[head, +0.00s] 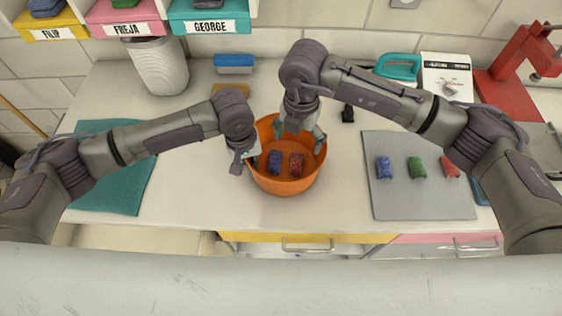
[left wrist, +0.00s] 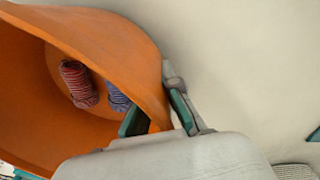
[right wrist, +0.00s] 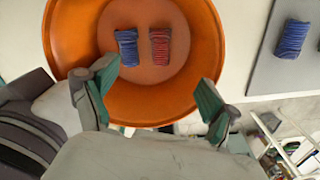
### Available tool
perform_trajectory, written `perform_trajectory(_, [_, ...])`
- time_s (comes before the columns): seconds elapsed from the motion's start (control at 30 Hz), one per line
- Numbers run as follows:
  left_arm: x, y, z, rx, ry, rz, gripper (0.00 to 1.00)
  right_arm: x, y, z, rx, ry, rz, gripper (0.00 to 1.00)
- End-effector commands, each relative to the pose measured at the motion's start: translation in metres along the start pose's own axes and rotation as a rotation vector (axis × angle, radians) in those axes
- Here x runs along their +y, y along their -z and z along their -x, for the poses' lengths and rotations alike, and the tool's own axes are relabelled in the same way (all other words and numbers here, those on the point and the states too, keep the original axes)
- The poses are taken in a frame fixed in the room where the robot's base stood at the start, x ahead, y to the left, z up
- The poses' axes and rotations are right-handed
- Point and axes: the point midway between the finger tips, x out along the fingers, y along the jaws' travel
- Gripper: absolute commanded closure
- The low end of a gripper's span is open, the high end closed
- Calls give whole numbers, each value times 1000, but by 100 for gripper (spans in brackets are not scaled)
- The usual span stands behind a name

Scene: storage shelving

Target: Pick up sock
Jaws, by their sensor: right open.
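An orange bucket (head: 262,178) stands mid-counter, with a rolled blue sock (head: 275,161) and a rolled red sock (head: 296,163) on its floor. Both show in the right wrist view, blue sock (right wrist: 127,47) left of red sock (right wrist: 160,46). My left gripper (head: 246,163) is at the bucket's left rim; in the left wrist view its fingers (left wrist: 158,113) are on either side of the wall, shut on it. My right gripper (head: 300,134) is open and empty above the bucket's far side, pointing down. Blue (head: 384,167), green (head: 417,167) and red (head: 451,167) rolls lie on the grey mat.
The grey mat (head: 420,201) is at right and a bare teal mat (head: 112,197) at left. Behind stand a white basket (head: 158,66), a blue brush (head: 234,62), a teal-handled object (head: 397,66) and a red stand (head: 515,60). Labelled bins (head: 208,22) hang at top left.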

Motion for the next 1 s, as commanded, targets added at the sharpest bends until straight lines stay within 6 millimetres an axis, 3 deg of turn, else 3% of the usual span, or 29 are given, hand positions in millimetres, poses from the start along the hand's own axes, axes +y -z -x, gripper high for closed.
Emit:
perform_trajectory(0.6, [0,0,0,0,0,0,100,-5,-4,13,0,0,1438,0])
perform_trajectory(0.8, [0,0,0,0,0,0,100,-6,-5,16,0,0,1752,0])
perform_trajectory(1.0, [0,0,0,0,0,0,100,-7,-5,11,3,-1,1871,0])
